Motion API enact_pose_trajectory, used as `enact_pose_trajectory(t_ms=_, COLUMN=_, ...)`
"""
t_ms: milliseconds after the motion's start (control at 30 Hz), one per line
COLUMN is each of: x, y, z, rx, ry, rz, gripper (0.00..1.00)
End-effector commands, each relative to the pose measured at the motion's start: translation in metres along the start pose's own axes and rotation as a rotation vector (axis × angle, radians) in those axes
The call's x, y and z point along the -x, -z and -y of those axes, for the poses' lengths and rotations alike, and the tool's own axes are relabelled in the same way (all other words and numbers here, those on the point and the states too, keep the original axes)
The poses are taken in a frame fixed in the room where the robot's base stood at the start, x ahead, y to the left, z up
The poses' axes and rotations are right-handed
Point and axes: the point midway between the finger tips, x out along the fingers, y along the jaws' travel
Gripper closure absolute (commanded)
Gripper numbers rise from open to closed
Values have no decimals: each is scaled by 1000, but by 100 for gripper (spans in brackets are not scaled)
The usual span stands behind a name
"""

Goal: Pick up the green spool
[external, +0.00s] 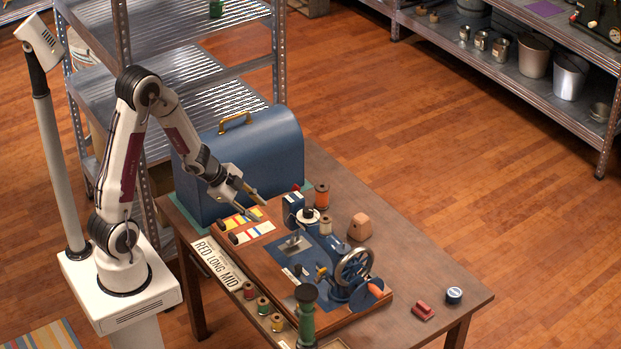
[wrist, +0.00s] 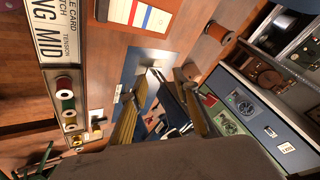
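A small green spool (external: 263,306) stands in a row between a red spool (external: 249,290) and a yellow spool (external: 277,322), along the near-left edge of the sewing machine's wooden base. In the wrist view the green spool (wrist: 67,104) is at the left, below the red one (wrist: 63,85). A taller green spool-like object (external: 305,312) stands at the front. My gripper (external: 252,206) is above the table beside the blue case, back from the row of spools. Its two yellowish fingers (wrist: 161,77) are apart, with nothing seen held between them.
A blue domed case (external: 240,160) stands behind my gripper. The sewing machine (external: 335,265) with its handwheel fills the table's middle. An orange spool (external: 321,195), a wooden block (external: 360,227) and a red item (external: 423,311) sit around it. The table's right side is mostly clear.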

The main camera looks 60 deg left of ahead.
Motion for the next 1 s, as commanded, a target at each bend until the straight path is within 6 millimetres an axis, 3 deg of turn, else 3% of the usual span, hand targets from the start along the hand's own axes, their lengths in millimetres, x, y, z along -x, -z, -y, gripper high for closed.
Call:
enact_pose_trajectory(t_ms=200, x=-30, y=2, z=-39, rx=-58, ry=-119, rz=-102, gripper=70)
enact_pose_trajectory(t_ms=500, x=-52, y=10, z=-100, rx=-100, ry=-286, rz=-275, gripper=70)
enact_pose_trajectory(t_ms=1000, x=-44, y=26, z=-191, rx=-69, ry=-529, rz=-578, gripper=70)
